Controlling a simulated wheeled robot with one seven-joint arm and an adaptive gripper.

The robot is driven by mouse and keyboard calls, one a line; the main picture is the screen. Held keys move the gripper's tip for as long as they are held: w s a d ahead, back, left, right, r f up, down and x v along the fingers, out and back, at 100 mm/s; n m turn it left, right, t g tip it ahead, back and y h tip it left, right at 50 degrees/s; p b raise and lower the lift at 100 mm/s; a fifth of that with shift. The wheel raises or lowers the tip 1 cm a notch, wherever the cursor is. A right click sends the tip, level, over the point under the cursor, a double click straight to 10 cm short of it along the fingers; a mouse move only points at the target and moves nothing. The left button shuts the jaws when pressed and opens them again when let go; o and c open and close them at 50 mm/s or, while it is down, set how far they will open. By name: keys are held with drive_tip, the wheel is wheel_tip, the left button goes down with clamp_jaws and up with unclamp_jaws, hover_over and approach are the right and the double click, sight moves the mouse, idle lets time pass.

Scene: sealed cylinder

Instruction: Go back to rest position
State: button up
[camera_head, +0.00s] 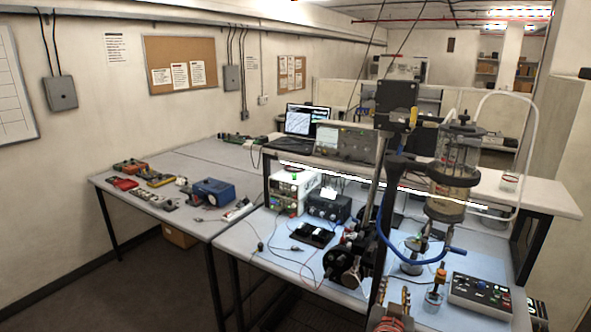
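A clear sealed cylinder (447,207) with a dark top stands upright at the right, above the near workbench. A black curved bracket (412,168) reaches to it from a tall dark post (377,215). A blue hose (400,260) loops below it, and a pale tube (536,130) arches from its top to the right. I cannot make out my gripper in this view, so its state and place do not show.
The near blue-topped bench (262,262) carries a white power unit (293,188), a black box (328,206), a motor-like device (345,265) and a control panel (482,294).

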drive_tip(key=s+a+f+n+g+y+b, duration=0.1)
drive_tip(key=s+a+f+n+g+y, duration=0.1)
drive_tip(key=s+a+f+g+y, duration=0.25)
drive_tip(key=s+a+f+n+g+y+b, duration=0.1)
drive_tip(key=s+a+f+n+y, duration=0.15)
drive_tip(key=s+a+f, duration=0.4)
drive_tip(key=s+d+r+g+b, duration=0.1)
drive_tip(key=s+b, duration=0.3)
drive_tip(key=s, duration=0.4)
drive_tip(key=s+d+r+n+g+b, duration=0.1)
drive_tip(key=s+r+g+b, duration=0.1)
drive_tip(key=s+b, duration=0.3)
drive_tip(key=s, duration=0.4)
drive_tip(key=shift+r, duration=0.3)
